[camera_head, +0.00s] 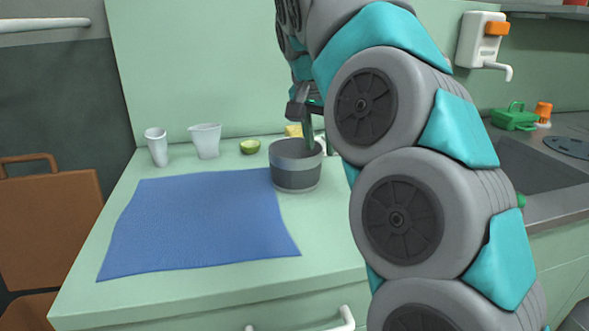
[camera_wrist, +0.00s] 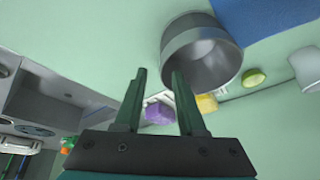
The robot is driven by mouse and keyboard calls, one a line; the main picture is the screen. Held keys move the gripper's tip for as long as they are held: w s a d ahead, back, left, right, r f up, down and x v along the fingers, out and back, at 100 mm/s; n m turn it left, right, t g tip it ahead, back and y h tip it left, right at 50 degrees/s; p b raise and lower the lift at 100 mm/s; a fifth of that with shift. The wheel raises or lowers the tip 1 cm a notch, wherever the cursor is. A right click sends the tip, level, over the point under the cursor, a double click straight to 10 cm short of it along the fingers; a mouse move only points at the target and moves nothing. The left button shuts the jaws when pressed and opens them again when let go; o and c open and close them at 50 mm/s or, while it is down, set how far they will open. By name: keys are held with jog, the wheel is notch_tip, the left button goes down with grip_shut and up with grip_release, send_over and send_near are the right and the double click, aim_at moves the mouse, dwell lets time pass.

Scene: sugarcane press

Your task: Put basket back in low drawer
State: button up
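One fingertip overlaps the opening and the other appears outside the wall; contact cannot be told. In the head view, a finger reaches down at the basket's back rim. A drawer front with a white handle (camera_head: 346,318) shows at the bottom; the low drawer is not visible.
The blue mat (camera_head: 195,225) lies flat and empty. A white cup (camera_head: 157,147), a white jug (camera_head: 206,141) and a cut lime (camera_head: 250,147) stand behind it. A yellow piece (camera_wrist: 207,103) and a purple piece (camera_wrist: 159,112) lie near the basket. A sink (camera_head: 540,175) is at right.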

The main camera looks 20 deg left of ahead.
aim_at(317, 174)
jog(key=shift+s+a+p+x, duration=0.1)
jog(key=shift+s+x, duration=0.05)
jog(key=shift+x, duration=0.6)
jog(key=shift+s+a+p+x, duration=0.1)
jog(key=shift+x, duration=0.65)
jog(key=shift+s+a+p+x, duration=0.1)
jog(key=shift+s+x, duration=0.05)
jog(key=shift+x, duration=0.6)
jog(key=shift+w+f, duration=0.25)
jog(key=shift+f, duration=0.45)
grip_shut()
